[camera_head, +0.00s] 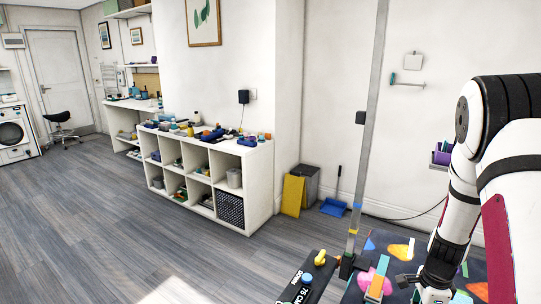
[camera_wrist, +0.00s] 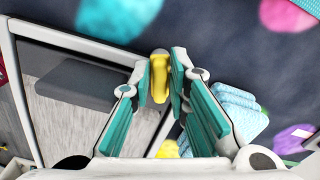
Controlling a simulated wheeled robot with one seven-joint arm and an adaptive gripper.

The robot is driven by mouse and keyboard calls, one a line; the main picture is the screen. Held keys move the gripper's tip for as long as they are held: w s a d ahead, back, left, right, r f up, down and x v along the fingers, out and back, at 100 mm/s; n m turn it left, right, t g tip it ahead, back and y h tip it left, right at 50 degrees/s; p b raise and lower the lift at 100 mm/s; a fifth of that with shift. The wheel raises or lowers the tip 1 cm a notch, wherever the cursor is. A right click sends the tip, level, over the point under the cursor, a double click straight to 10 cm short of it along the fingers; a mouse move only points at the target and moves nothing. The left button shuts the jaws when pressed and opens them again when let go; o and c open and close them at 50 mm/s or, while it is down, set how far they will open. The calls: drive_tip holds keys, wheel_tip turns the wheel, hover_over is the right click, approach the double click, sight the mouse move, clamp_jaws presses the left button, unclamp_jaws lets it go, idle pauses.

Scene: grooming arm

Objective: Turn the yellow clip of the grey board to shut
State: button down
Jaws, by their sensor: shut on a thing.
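In the wrist view the yellow clip (camera_wrist: 160,78) stands upright between the teal-padded tips of my gripper (camera_wrist: 162,75). The two fingers are shut on it, one on each side. A grey panel with a pale frame (camera_wrist: 75,85) lies at the left, and the clip is by its right edge. I cannot tell for sure if this panel is the grey board. In the head view my gripper (camera_head: 432,285) is at the lower right, over the colourful table, and the clip in it cannot be made out.
Light blue folded cloths (camera_wrist: 235,108) lie right of the fingers. The dark patterned surface (camera_wrist: 215,35) is behind. In the head view an upright grey post (camera_head: 358,190) stands left of my arm. A yellow knob (camera_head: 320,257) is on the dark board (camera_head: 312,285). Open floor is at left.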

drive_tip(key=m, duration=0.2)
drive_tip(key=shift+m, duration=0.4)
drive_tip(key=c, duration=1.6)
unclamp_jaws()
drive_tip(key=shift+o, duration=0.2)
drive_tip(key=shift+r+p, duration=2.25)
drive_tip(key=shift+r, duration=1.75)
